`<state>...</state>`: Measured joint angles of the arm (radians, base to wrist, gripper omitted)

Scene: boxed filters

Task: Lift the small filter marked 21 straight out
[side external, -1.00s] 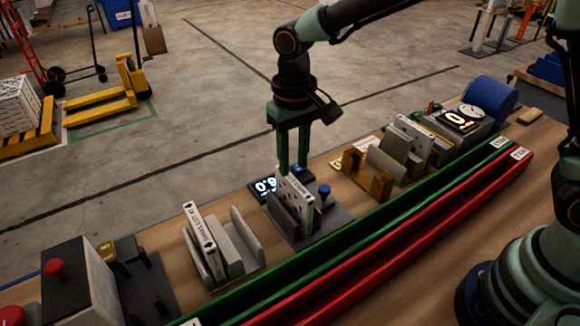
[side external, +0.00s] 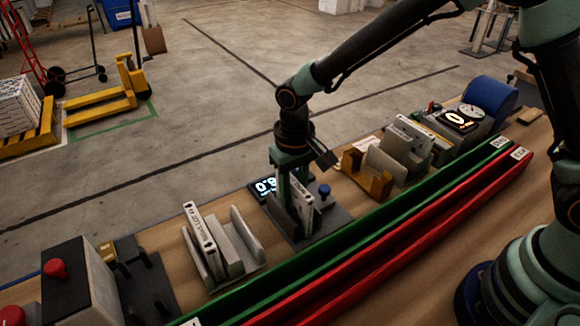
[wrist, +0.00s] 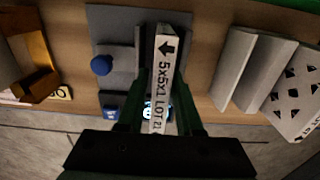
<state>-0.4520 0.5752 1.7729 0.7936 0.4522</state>
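The small filter (side external: 307,198), a thin white panel, stands upright in a dark grey fixture (side external: 326,222) in the side view. In the wrist view the small filter (wrist: 161,80) shows its top edge, with an arrow and "5x5x1 LOT 21". My gripper (side external: 291,185) is lowered over it. In the wrist view my gripper (wrist: 158,103) has one finger on each side of the filter, with narrow gaps showing, so it looks open around it. The filter's lower part is hidden in the fixture.
A blue knob (side external: 324,190) and a lit display (side external: 264,186) stand beside the filter. Another labelled filter (side external: 199,228) is in a grey rack to the left. A further filter (side external: 413,138) stands to the right. Green (side external: 385,212) and red (side external: 400,237) rails run along the front.

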